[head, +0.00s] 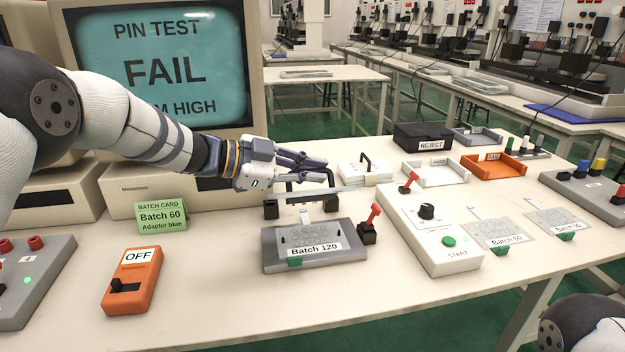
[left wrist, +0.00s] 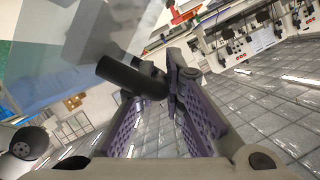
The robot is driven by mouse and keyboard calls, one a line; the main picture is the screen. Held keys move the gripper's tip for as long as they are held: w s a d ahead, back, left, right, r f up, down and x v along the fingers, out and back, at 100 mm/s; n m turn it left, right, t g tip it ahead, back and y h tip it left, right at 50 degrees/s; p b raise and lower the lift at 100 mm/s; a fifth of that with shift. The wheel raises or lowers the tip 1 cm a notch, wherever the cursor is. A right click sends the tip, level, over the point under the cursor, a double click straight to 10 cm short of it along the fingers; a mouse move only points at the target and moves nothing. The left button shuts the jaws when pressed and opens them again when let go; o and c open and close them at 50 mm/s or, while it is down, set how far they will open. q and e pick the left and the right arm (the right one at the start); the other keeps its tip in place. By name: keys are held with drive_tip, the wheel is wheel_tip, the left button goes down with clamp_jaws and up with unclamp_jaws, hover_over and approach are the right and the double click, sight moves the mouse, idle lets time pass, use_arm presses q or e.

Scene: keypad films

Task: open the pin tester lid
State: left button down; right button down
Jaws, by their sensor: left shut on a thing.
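The pin tester has a grey base (head: 269,251) with a film labelled Batch 120 (head: 313,250) lying on it. Its lid (head: 312,195) is raised off the base at the back, above black hinge blocks (head: 270,210), and shows almost edge-on as a thin plate. A black handle (head: 290,184) stands on the lid. My left gripper (head: 318,168) is shut on this handle; in the left wrist view the black handle bar (left wrist: 125,76) runs between the purple-padded fingers. The fingers partly hide the handle in the head view. My right gripper is not in view.
A red-knobbed lever (head: 371,217) stands right of the base. Further right are a START box (head: 450,259), films Batch 60 (head: 497,234) and Batch 90 (head: 558,222), and trays. An orange OFF switch box (head: 133,283) and green batch card (head: 161,217) are left. The front table strip is clear.

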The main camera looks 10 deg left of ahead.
use_arm(q)
drive_tip(key=shift+w+a+r, duration=0.1)
idle(0.3)
drive_tip(key=c, duration=2)
unclamp_jaws()
drive_tip(key=shift+o, duration=0.2)
drive_tip(key=v, duration=1.2)
